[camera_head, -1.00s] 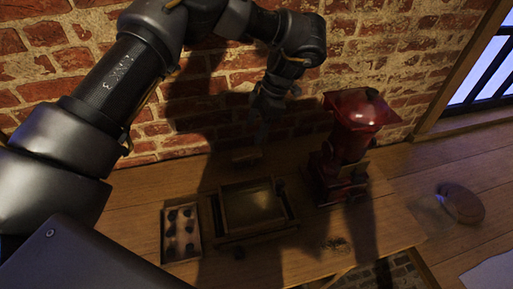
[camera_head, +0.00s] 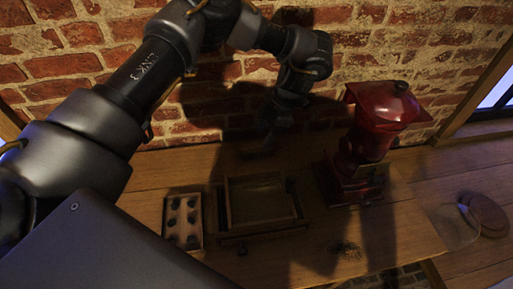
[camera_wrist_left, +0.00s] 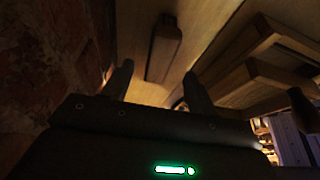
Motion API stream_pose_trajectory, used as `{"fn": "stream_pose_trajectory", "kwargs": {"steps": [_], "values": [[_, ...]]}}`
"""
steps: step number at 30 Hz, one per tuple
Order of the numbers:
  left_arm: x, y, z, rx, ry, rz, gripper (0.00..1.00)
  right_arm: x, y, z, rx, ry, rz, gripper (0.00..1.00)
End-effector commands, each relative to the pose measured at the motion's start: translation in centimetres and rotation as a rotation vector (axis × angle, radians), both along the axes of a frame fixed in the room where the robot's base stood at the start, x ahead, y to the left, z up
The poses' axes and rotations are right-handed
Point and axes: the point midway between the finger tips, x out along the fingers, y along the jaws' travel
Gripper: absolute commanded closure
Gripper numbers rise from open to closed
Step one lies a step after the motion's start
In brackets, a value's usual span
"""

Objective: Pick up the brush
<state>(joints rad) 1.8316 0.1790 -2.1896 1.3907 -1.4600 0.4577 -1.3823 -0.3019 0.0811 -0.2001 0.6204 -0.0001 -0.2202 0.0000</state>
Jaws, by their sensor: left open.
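The brush (camera_wrist_left: 163,48) shows in the left wrist view as a dark brown wooden piece on the table, ahead of my fingertips. In the head view it is lost in deep shadow under my left arm. My left gripper (camera_wrist_left: 157,82) is open and empty, with one finger on each side of the brush's near end; I cannot tell the remaining distance. In the head view my left gripper (camera_head: 266,140) hangs dark against the foot of the brick wall. My right gripper is not in view.
A wooden tray (camera_head: 229,205) lies in front of my left gripper. A box (camera_head: 182,240) with several dark round pieces is left of it. A red grinder (camera_head: 384,115) stands to the right. A round brown lid (camera_head: 487,214) lies far right. The brick wall is close behind.

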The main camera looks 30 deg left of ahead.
Motion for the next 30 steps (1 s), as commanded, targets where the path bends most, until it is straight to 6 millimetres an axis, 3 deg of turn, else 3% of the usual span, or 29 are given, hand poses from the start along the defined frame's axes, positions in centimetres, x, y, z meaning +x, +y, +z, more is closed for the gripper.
{"fn": "stream_pose_trajectory", "kwargs": {"steps": [5,11,16,30], "values": [[-0.1,0.2,-0.3,-0.001,0.001,0.0,0.42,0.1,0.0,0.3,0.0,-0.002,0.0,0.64],[-1.0,1.5,-2.5,-0.001,0.005,0.003,0.42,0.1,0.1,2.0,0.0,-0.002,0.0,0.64],[-1.4,2.0,-4.4,0.0,0.001,0.0,0.42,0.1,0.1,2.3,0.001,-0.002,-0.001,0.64],[-1.4,2.0,-4.8,0.001,-0.001,0.0,0.42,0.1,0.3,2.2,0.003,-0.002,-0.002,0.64]]}}
